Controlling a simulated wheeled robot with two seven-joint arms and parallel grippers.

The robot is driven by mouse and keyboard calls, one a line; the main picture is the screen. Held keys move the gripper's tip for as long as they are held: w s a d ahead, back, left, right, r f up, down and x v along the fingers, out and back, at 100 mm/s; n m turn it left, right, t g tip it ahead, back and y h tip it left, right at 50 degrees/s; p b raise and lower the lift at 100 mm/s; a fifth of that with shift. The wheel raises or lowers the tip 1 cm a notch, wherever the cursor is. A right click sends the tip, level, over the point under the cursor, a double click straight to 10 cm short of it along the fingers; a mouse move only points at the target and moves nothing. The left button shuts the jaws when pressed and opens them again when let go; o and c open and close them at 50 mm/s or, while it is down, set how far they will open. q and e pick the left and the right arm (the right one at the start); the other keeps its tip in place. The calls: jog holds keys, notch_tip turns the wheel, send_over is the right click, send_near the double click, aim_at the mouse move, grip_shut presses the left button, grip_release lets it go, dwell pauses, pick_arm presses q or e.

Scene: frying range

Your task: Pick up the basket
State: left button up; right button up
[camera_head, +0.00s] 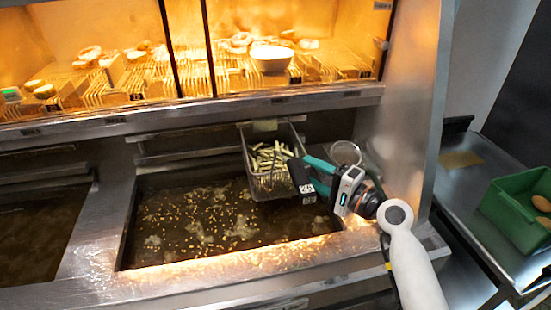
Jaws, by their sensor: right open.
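The wire basket (268,182) holds pale fries and hangs at the back edge of the fryer vat, over the oil. A black block with a white label (301,181), which looks like the basket's handle, sits at its right side. My right gripper (312,173) comes in from the right with teal fingers pointing left at this block. It is open, with one finger above and one below the block's level. I cannot tell whether the fingers touch it. My left gripper is not in view.
The vat (290,243) has bubbling oil with floating bits. A second vat (35,225) is at the left. A steel panel (412,100) stands behind my arm. A green crate (515,212) is at the right.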

aim_at(302, 163)
jog(key=x, duration=0.3)
jog(key=shift+w+a+p, duration=0.1)
jog(key=shift+a+p, duration=0.2)
jog(key=shift+p, duration=0.1)
jog(key=shift+d, duration=0.1)
jog(key=c, duration=0.3)
grip_shut()
jog(key=shift+r, duration=0.15)
